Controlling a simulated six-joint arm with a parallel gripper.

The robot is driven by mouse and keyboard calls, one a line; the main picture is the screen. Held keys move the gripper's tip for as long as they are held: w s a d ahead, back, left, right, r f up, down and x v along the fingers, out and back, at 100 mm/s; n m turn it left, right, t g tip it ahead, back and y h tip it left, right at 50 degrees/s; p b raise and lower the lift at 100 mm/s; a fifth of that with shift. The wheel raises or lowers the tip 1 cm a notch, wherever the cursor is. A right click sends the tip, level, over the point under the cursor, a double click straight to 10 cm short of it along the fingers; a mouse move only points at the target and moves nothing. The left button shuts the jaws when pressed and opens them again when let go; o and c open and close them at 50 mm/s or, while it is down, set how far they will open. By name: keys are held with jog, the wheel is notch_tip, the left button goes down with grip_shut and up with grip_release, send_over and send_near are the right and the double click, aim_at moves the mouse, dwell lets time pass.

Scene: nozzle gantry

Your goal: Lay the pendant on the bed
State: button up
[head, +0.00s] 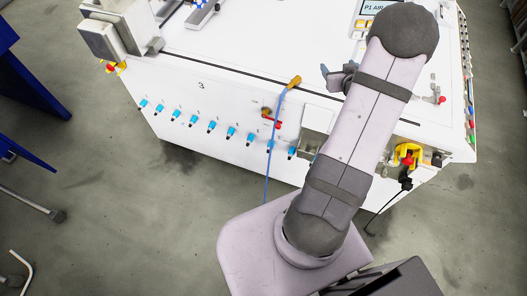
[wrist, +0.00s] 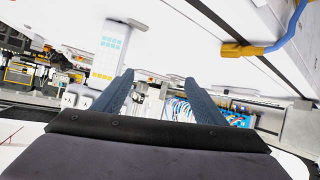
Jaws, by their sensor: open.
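A panel with a screen reading "P1 AIR" (head: 379,7) and yellow keys sits at the top, partly behind my arm. A pale keypad with yellow and blue keys (wrist: 108,50) shows in the wrist view, left of my fingers. The white bed (head: 262,42) is the broad top of the machine. My gripper (head: 328,75) is near the bed's front edge, partly hidden by my arm. In the wrist view my gripper (wrist: 158,80) has its two fingers apart, with nothing between them.
An orange-yellow fitting (head: 294,82) on a blue cable lies at the bed's front edge, left of my gripper. Several blue fittings (head: 211,126) line the front face. A yellow-and-red switch (head: 407,156) is at the right corner. A grey block (head: 122,24) stands upper left. The bed's middle is clear.

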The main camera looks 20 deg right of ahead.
jog(key=s+a+n+g+y, duration=0.15)
jog(key=s+a+g, duration=0.3)
jog(key=a, duration=0.95)
jog(key=s+a+n+g+y, duration=0.15)
jog(key=s+a+g, duration=0.3)
jog(key=a, duration=0.85)
jog(key=s+a+r+g+y, duration=0.1)
jog(key=s+a+g+y, duration=0.1)
jog(key=s+a, duration=0.7)
jog(key=shift+s+r+g, duration=0.3)
jog(key=shift+s+r, duration=0.1)
jog(key=shift+s, duration=0.65)
